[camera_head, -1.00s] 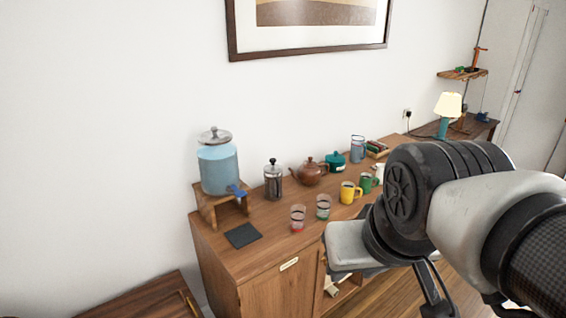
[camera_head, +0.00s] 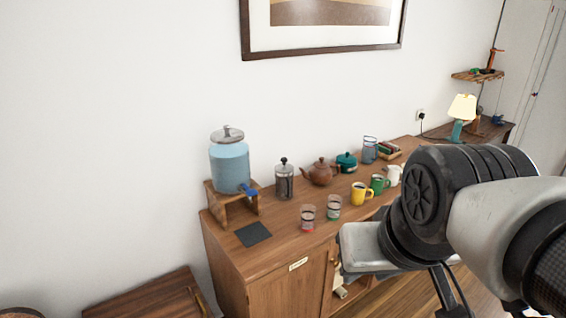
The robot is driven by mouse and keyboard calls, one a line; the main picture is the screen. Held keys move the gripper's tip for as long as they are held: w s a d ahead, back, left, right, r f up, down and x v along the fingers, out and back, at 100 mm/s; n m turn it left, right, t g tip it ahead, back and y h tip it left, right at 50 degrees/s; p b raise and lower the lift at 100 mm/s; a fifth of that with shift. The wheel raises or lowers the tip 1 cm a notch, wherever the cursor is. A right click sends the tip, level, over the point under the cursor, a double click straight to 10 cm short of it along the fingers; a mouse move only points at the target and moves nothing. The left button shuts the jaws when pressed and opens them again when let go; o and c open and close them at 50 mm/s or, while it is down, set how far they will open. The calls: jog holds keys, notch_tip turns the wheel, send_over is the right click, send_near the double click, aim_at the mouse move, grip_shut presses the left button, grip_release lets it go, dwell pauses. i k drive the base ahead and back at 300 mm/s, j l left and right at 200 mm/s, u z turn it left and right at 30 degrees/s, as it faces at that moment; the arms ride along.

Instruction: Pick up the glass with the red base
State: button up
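The glass with the red base (camera_head: 308,218) stands upright on the wooden cabinet top, near its front edge. A similar glass with a green base (camera_head: 334,208) stands just to its right and slightly farther back. Dark parts at the end of my arm, seemingly my gripper (camera_head: 446,292), show at the bottom, in front of the cabinet and right of both glasses. They are well apart from the red-based glass. The arm's bulk and the lower picture edge hide much of the gripper, so its opening does not show.
A blue water dispenser (camera_head: 230,166) on a wooden stand, a dark mat (camera_head: 253,234), a French press (camera_head: 285,182) and a brown teapot (camera_head: 321,172) surround the glasses. A yellow mug (camera_head: 359,195) and a green mug (camera_head: 378,183) stand to the right. A lamp (camera_head: 461,109) is farther back.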

aim_at(309, 212)
jog(key=i+l+u, duration=0.8)
jog(key=l, duration=0.25)
jog(key=i+l+u, duration=0.3)
jog(key=l, duration=0.15)
jog(key=k+j, duration=0.05)
